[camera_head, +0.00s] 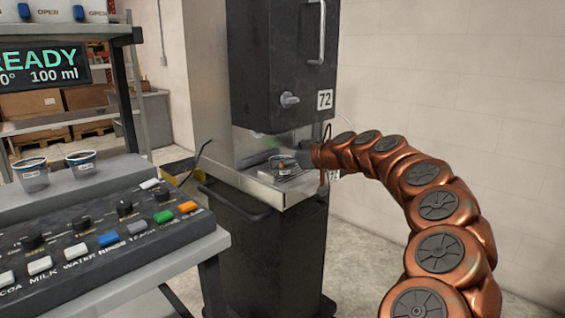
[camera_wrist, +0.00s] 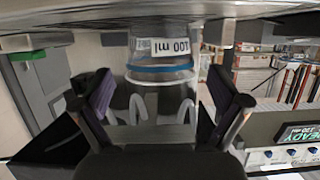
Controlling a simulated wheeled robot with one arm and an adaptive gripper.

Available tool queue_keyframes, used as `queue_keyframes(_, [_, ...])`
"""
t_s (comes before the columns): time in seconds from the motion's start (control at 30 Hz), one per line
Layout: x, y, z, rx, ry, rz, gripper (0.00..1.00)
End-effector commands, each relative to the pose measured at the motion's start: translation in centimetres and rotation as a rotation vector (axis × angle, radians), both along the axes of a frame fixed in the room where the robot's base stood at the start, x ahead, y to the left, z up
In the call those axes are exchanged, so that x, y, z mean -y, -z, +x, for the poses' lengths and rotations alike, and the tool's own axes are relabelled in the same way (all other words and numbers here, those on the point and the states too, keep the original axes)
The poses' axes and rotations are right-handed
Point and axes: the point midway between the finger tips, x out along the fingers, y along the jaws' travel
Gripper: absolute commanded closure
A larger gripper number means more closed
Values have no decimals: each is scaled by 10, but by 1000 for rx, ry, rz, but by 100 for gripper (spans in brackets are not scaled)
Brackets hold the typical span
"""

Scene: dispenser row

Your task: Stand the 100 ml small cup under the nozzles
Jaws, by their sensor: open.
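The 100 ml small cup (camera_head: 283,166) is clear with a blue band and stands on the tray (camera_head: 262,187) of the black dispenser (camera_head: 275,70), below its overhang. In the wrist view, the cup (camera_wrist: 163,72) appears upside down, with its "100 ml" label readable. My gripper (camera_head: 298,158) reaches in from the right at the cup. In the wrist view, my gripper's two dark fingers (camera_wrist: 162,98) are spread, one on each side of the cup, with gaps visible. The nozzles are not clearly visible, so the cup's exact alignment with them cannot be told.
A control panel (camera_head: 95,235) with knobs and coloured buttons stands at left front. Two more cups, one (camera_head: 31,173) and another (camera_head: 82,164), stand on the ledge behind it. A display (camera_head: 42,66) reads "READY" and "100 ml". A wall is behind my arm.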

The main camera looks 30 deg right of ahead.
Motion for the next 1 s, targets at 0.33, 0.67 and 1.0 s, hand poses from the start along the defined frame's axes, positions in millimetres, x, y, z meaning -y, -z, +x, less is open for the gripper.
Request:
queue_keyframes(0.33, [14, -22, -58, 1, 2, -2, 2])
queue_keyframes(0.67, [20, -33, -89, 0, -1, 0, 2])
queue_keyframes(1.0, [9, -34, -90, -12, -19, 1, 2])
